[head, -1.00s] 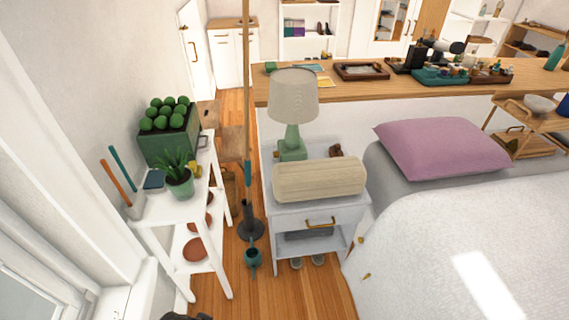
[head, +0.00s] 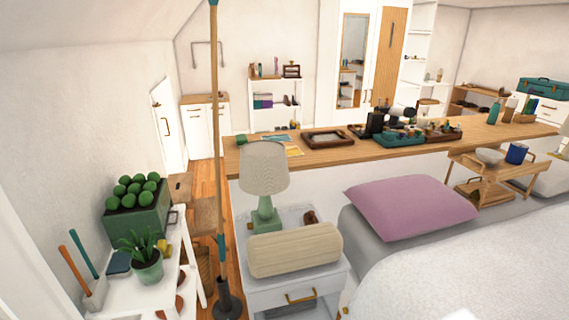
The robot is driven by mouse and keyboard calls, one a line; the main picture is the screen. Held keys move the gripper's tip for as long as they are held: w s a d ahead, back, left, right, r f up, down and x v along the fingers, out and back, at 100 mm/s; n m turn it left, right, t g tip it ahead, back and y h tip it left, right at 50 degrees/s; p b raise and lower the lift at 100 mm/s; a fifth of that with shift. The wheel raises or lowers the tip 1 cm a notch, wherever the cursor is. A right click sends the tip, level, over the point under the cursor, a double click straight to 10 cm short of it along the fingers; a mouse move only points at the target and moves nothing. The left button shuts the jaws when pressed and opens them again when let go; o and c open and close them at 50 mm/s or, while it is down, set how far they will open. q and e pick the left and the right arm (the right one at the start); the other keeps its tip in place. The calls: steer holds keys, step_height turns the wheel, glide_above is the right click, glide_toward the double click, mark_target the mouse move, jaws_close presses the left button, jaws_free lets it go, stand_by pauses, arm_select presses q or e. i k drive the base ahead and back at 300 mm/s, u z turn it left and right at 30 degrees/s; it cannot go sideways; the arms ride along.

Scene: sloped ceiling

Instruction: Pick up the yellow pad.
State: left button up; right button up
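A small flat yellow item (head: 294,151), which looks like the yellow pad, lies on the long wooden counter behind the bed. It is near the counter's left end, beside a flat blue item (head: 273,138) and left of a brown tray (head: 327,138). It is small at this distance, and the lamp in front stands just below it in the picture. Neither of my grippers shows in the head view.
A nightstand (head: 277,301) holds a green lamp (head: 264,178) and a beige cushion-like box (head: 296,249). A tall pole (head: 215,120) stands left of it. A white plant table (head: 128,294) is at left, the bed (head: 450,265) at right. Wooden floor (head: 207,172) shows between.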

mark_target(166, 249)
steer(key=u, duration=3.35)
steer(key=k, duration=0.9)
steer(key=z, duration=0.9)
